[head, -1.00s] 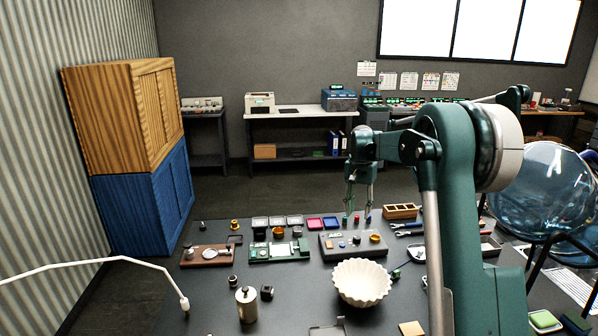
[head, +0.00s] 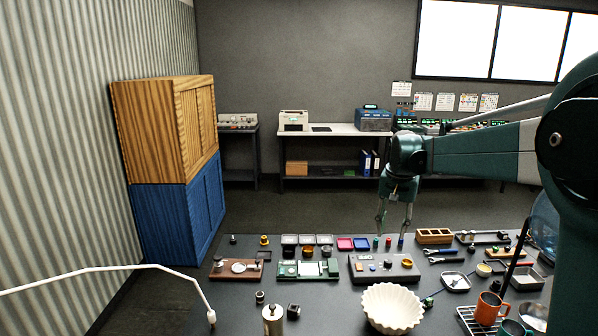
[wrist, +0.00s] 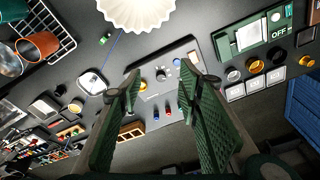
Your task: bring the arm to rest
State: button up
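My gripper (head: 391,228) hangs pointing down over the back part of the dark worktable (head: 345,305). Its two fingers are apart with nothing between them; the wrist view also shows them spread (wrist: 160,88). In the wrist view a grey panel with knobs (wrist: 178,90) lies beyond and below the fingers. The same panel (head: 362,275) lies in front of the gripper in the head view. Small red (head: 388,242) and blue (head: 401,241) pieces stand close to the fingertips in the picture; I cannot tell the gap.
A white fluted bowl (head: 392,309) stands at the table's front. A green device (head: 307,270) and brown board (head: 236,269) lie left of the panel. A wooden tray (head: 434,237), wrenches and an orange mug (head: 488,307) are at right. A white lamp arm (head: 110,268) crosses the left.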

jog(key=s+a+r+n+t, duration=0.15)
jog(key=s+a, duration=0.25)
jog(key=s, duration=1.2)
jog(key=s+a+n+t, duration=0.3)
jog(key=s, duration=1.3)
jog(key=s+a+f+n+t, duration=0.1)
jog(key=s+a+f, duration=0.1)
jog(key=s+f, duration=0.5)
jog(key=shift+s+b, duration=0.45)
jog(key=shift+s, duration=1.5)
